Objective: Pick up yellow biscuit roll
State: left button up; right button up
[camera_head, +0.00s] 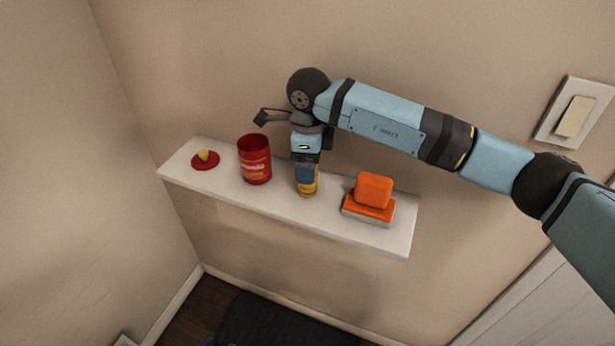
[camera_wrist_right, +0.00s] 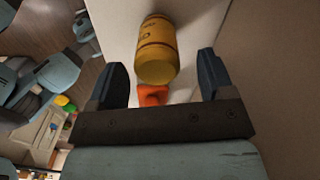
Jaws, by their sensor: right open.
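The yellow biscuit roll (camera_head: 309,189) stands on the white wall shelf in the head view, partly hidden behind my right gripper (camera_head: 306,178). In the right wrist view the yellow roll (camera_wrist_right: 157,50) shows as a yellow cylinder with dark print. It lies between the lines of the two dark fingers of my right gripper (camera_wrist_right: 162,80), just beyond their tips. The gripper is open, with clear space on either side of the roll. My left gripper is not in view.
The white shelf (camera_head: 230,196) also holds a red can (camera_head: 255,160), a red lid with a yellow knob (camera_head: 205,159) and an orange block on an orange and grey sponge (camera_head: 370,207). The wall is close behind. A light switch (camera_head: 575,115) is at the right.

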aim_at(306, 191)
jog(key=f, duration=0.4)
jog(key=shift+s+a, duration=0.1)
jog(key=shift+a, duration=0.1)
jog(key=c, duration=1)
jog(key=shift+c, duration=0.2)
jog(key=shift+r, duration=0.2)
